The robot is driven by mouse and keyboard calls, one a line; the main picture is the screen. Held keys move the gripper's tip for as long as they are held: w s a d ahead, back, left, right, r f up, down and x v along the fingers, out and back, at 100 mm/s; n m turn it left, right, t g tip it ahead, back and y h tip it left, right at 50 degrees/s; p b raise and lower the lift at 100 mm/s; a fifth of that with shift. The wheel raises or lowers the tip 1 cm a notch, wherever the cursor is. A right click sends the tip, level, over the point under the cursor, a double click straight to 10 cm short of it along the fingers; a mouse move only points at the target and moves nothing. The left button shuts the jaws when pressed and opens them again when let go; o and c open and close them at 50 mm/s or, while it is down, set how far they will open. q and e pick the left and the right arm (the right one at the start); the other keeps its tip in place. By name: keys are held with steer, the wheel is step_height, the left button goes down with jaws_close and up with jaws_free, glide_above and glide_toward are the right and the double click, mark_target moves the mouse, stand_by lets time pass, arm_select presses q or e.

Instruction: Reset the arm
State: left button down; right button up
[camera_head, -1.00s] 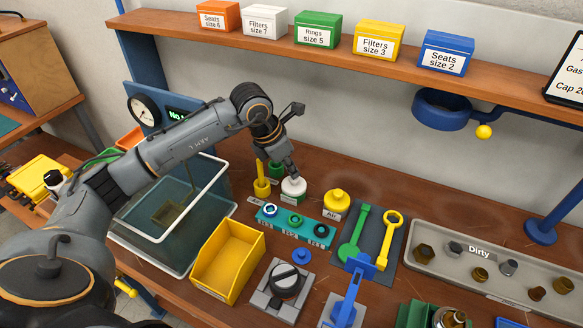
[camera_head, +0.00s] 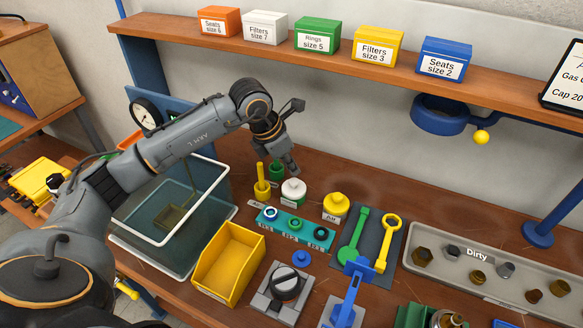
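My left arm (camera_head: 190,140) reaches in from the left over the bench. My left gripper (camera_head: 289,163) points down above and behind the white round container (camera_head: 293,190), apart from it. No held object shows, but the view does not show whether the fingers are open or shut. The white container stands upright on the bench, between a green pot (camera_head: 276,170) and a yellow container (camera_head: 336,205). My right gripper is not in view.
A clear tank (camera_head: 185,235) and yellow bin (camera_head: 228,262) stand below my arm. A teal strip with rings (camera_head: 296,226), green and yellow tools (camera_head: 382,245) and a grey Dirty tray (camera_head: 440,270) lie to the right. A shelf (camera_head: 330,52) with labelled boxes runs behind.

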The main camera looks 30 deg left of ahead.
arm_select(q)
steer(key=shift+r+p, duration=1.15)
steer(key=shift+r, duration=1.15)
